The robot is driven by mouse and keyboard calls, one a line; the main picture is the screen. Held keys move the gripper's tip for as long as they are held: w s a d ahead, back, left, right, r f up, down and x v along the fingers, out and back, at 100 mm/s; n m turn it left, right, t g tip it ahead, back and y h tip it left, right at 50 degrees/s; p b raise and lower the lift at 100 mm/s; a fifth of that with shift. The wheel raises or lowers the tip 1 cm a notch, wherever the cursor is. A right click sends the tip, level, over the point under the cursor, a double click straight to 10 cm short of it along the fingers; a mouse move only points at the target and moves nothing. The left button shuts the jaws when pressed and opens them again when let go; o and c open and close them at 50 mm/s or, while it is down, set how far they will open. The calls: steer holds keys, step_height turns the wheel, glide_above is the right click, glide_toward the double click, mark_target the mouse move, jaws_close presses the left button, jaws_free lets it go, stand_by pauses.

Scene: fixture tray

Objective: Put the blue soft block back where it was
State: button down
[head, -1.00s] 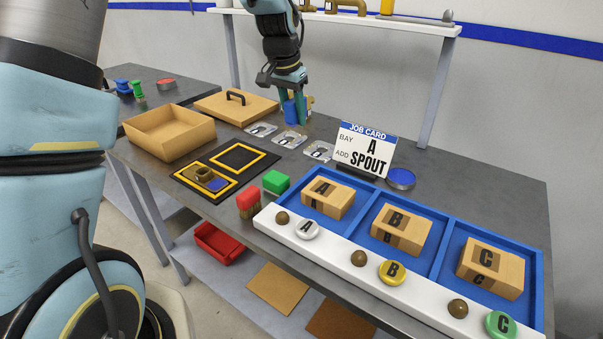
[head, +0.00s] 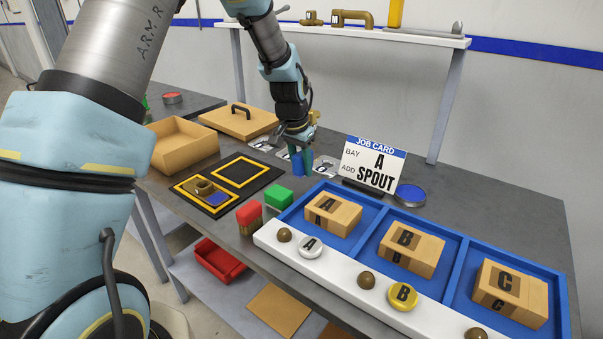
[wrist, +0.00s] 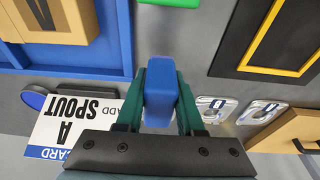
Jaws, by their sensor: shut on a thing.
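The blue soft block (head: 297,168) is held by my gripper (head: 302,163) over the bench, left of the job card (head: 372,167). In the wrist view, the blue block (wrist: 161,92) sits between the two green fingers of my gripper (wrist: 163,100), which are shut on it. Its height above the bench is hard to tell. A green block (head: 279,196) and a red-topped block (head: 249,214) stand in front of it, towards the bench edge.
A black mat (head: 267,177) with yellow squares holds a brass part (head: 204,187). Cards with printed marks (head: 324,169) lie near my gripper. A blue tray (head: 461,250) with boxes A, B and C is at right. A cardboard bin (head: 172,152) stands at left.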

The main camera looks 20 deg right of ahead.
mark_target(302, 188)
steer(key=x, duration=0.3)
steer(key=shift+s+a+p, duration=0.15)
steer(key=shift+a+p, duration=0.1)
steer(key=shift+p, duration=0.15)
steer(key=shift+f, duration=0.1)
steer(key=shift+f+b, duration=0.5)
steer(key=shift+f, duration=0.15)
steer(key=c, duration=0.6)
jaws_free()
steer(key=shift+o, duration=0.4)
steer(key=shift+s, duration=0.1)
